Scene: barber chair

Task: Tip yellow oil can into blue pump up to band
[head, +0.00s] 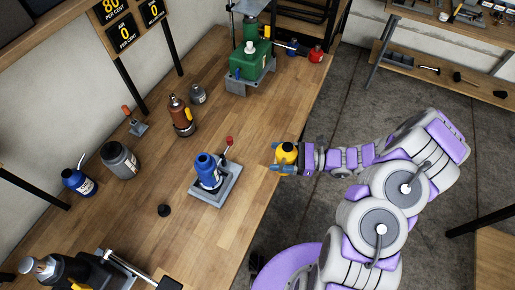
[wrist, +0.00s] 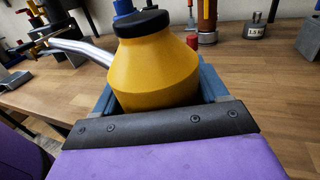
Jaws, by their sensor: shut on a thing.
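The yellow oil can (head: 287,151) is held in my gripper (head: 279,160), near the right edge of the wooden bench. In the wrist view the yellow oil can (wrist: 155,70) is close up, with a black cap and a silver spout pointing left. The blue fingers of my gripper (wrist: 160,100) close around its body, and it looks roughly upright. The blue pump (head: 208,168) stands on a grey tray left of my gripper, apart from the can, with a red-tipped lever beside it. I cannot make out the band on the pump.
A black cap-like piece (head: 164,210) lies left of the tray. A blue oil can (head: 79,181), a grey jar (head: 120,160), a brown bottle (head: 181,116) and a weight (head: 198,94) stand behind. A green machine (head: 249,66) is at the far end. Bare bench lies between the tray and my gripper.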

